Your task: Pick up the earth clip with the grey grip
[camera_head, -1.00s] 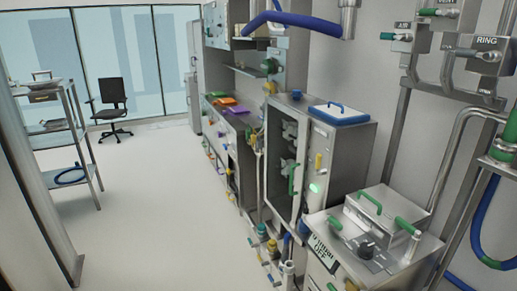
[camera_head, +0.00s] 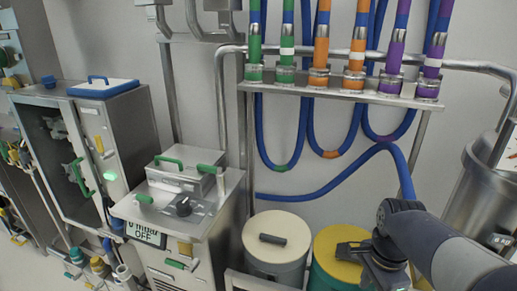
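I cannot make out an earth clip with a grey grip in this view. My gripper (camera_head: 352,254) is dark and sits at the lower right, at the end of my grey arm. It appears over or in front of the yellow-lidded bin (camera_head: 330,240) and hides part of its lid. Its fingers are too small and dark to show whether they are open or shut. I see nothing clearly held in it.
A white-lidded bin (camera_head: 278,232) with a dark handle stands left of the yellow-lidded one. A steel machine (camera_head: 190,215) with green handles and a glass-door cabinet (camera_head: 125,150) stand further left. A hose rack (camera_head: 340,94) hangs behind. A steel vessel (camera_head: 478,195) is at right.

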